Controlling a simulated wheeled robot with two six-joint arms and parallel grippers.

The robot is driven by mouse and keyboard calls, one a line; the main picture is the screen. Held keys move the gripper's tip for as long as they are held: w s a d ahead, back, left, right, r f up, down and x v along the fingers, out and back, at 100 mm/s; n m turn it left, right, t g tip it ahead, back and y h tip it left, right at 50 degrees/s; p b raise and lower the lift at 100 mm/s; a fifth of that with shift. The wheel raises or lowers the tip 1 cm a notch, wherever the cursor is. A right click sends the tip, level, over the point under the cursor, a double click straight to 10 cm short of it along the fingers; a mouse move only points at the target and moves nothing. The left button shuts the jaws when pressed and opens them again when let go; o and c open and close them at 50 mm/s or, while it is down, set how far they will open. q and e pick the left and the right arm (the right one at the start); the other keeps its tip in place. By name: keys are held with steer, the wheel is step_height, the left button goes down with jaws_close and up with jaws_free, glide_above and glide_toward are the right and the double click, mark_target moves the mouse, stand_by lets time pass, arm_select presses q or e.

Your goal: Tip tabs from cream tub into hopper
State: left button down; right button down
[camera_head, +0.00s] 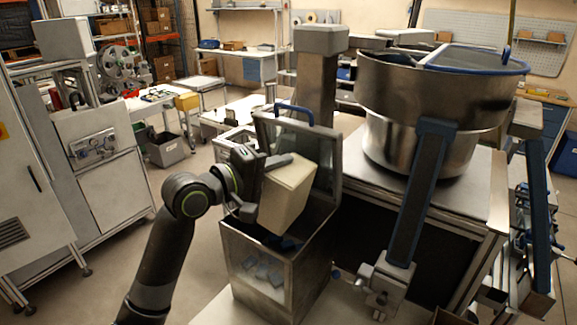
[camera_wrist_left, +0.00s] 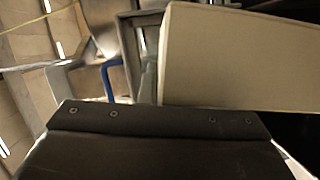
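The cream tub (camera_head: 288,192) is held tilted over the open top of the hopper (camera_head: 238,242), a grey metal box with a clear front window. My left gripper (camera_head: 257,180) is shut on the tub from its left side. Blue-grey tabs (camera_head: 268,270) lie inside the hopper, seen through the window, with darker blue ones (camera_head: 287,243) below the tub. I cannot see into the tub. In the left wrist view the tub (camera_wrist_left: 235,60) fills the upper right. My right gripper is not in view.
The hopper's hinged lid (camera_head: 326,150) stands open behind the tub, with a blue handle (camera_head: 294,110). A large steel bowl (camera_head: 420,105) stands on a metal stand to the right. A cabinet (camera_head: 105,175) is at the left, with open floor between.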

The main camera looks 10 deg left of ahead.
arm_select(q)
steer(key=shift+w+a+f+n+t+h, duration=0.6)
steer(key=shift+w+a+f+n+t, duration=0.6)
steer(key=shift+a+n, duration=2.95)
step_height(320, 180, up, 6)
steer(key=m+g+y, duration=0.1)
steer(key=m+y, duration=0.1)
steer(key=m, duration=0.4)
steer(key=m+g+y, duration=0.1)
steer(key=m+y, duration=0.2)
steer(key=m, duration=0.4)
steer(key=m+g+y, duration=0.1)
steer(key=m+y, duration=0.1)
steer(key=m, duration=0.5)
steer(key=shift+w+f, duration=0.1)
steer(key=shift+f, duration=0.1)
steer(key=shift+a, duration=0.1)
